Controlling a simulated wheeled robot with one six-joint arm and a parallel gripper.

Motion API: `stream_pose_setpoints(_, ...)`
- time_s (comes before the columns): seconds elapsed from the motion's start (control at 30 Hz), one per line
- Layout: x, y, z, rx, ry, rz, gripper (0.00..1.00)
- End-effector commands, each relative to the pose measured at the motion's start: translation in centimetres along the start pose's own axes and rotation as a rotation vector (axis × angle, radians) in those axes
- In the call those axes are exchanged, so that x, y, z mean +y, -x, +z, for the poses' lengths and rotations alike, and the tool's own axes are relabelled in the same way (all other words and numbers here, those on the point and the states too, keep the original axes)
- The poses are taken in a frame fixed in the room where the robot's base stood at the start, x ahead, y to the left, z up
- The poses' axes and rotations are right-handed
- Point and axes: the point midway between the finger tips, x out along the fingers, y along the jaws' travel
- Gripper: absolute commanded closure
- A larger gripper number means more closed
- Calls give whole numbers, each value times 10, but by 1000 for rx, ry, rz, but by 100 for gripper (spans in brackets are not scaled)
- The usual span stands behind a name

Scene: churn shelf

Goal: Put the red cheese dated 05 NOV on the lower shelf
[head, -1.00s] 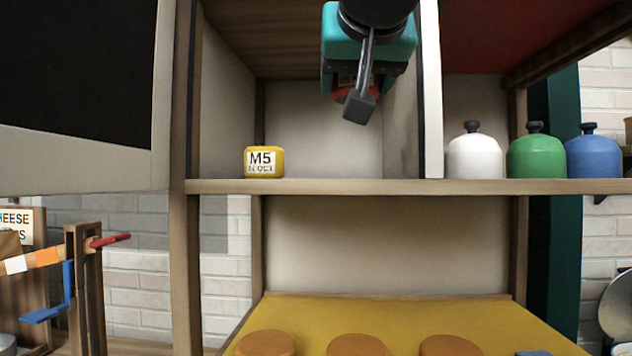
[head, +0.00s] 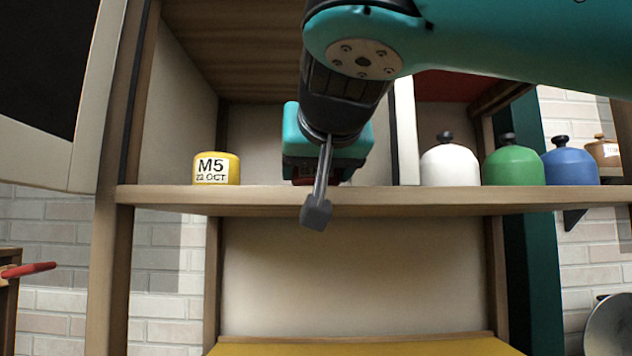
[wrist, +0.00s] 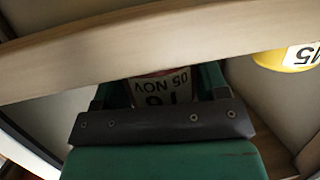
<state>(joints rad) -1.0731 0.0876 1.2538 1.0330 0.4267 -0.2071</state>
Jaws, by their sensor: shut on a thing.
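My gripper (head: 305,182) hangs at the level of the wooden shelf (head: 160,196), inside the bay right of the yellow cheese. In the wrist view it is shut on the red cheese (wrist: 158,87), whose white label reads 05 NOV upside down. Most of that cheese is hidden by the jaws and the shelf's front board (wrist: 110,50). In the head view my arm and the shelf edge largely hide it. I cannot tell whether it touches the shelf. A yellow cheese (head: 216,169) labelled M5, 22 OCT stands on this shelf to the left.
White (head: 450,163), green (head: 513,163) and blue (head: 571,164) bell-shaped jars stand right of a pale upright divider (head: 405,130). Below the shelf is an open bay with a yellow surface (head: 360,347) at the bottom. Shelf space between the yellow cheese and my gripper looks clear.

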Motion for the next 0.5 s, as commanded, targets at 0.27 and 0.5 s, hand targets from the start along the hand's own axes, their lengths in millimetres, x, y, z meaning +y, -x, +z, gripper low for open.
stream_pose_setpoints(0.27, 1, -1, 2, 2, -2, 1, 61)
stream_pose_setpoints(0.5, 1, -2, 6, 1, -2, 2, 15)
